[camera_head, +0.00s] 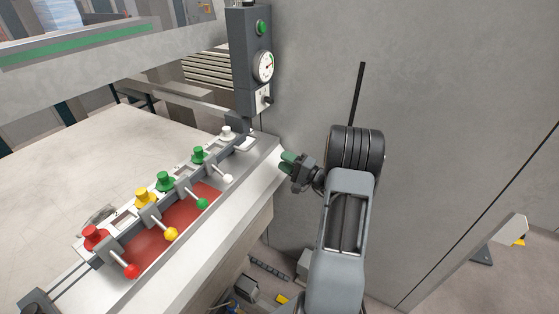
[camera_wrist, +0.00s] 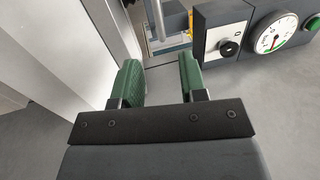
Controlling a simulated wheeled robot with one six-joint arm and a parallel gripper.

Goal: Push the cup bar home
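What looks like the cup bar (camera_head: 118,225) is a pale rail along the machine table's edge in the head view. Levers with red, yellow, green and white ball ends stick out over a red panel (camera_head: 185,218). Whether the bar is seated at its end I cannot tell. My gripper (camera_head: 288,161) is right of the bar's far end, apart from it. In the wrist view its green fingers (camera_wrist: 160,80) are apart with nothing between them.
A grey control post (camera_head: 250,85) with a green button, gauge (camera_head: 263,67) and black knob (camera_head: 267,100) stands at the bar's far end; it also shows in the wrist view (camera_wrist: 225,35). A grey wall (camera_head: 420,60) stands behind my arm. Small items lie on the floor below.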

